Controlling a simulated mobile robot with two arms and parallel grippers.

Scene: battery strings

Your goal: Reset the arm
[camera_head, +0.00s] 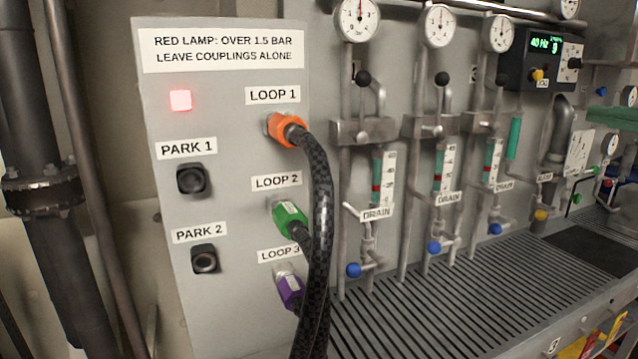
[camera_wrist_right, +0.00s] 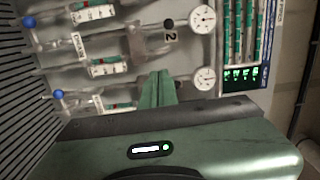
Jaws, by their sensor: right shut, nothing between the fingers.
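My right gripper (camera_wrist_right: 158,88) shows in the right wrist view as green fingers, shut together with nothing between them. It is in front of the gauge and pipe wall, apart from the couplings. I cannot clearly make it out in the head view. My left gripper is in neither view. In the head view, the grey panel (camera_head: 225,330) has an orange coupling (camera_head: 287,130) at LOOP 1, a green coupling (camera_head: 290,219) at LOOP 2 and a purple coupling (camera_head: 290,290) at LOOP 3. PARK 1 (camera_head: 193,180) and PARK 2 (camera_head: 205,259) hold no coupling. The red lamp (camera_head: 180,100) is lit.
Dark braided hoses (camera_head: 322,200) hang down in front of the panel's right edge. Pipes with gauges (camera_head: 357,18), black-knobbed levers and blue-knobbed DRAIN valves (camera_head: 353,270) stand to the right. A slotted grating (camera_head: 420,305) lies below them, mostly clear. A dark pipe (camera_head: 60,250) runs down at left.

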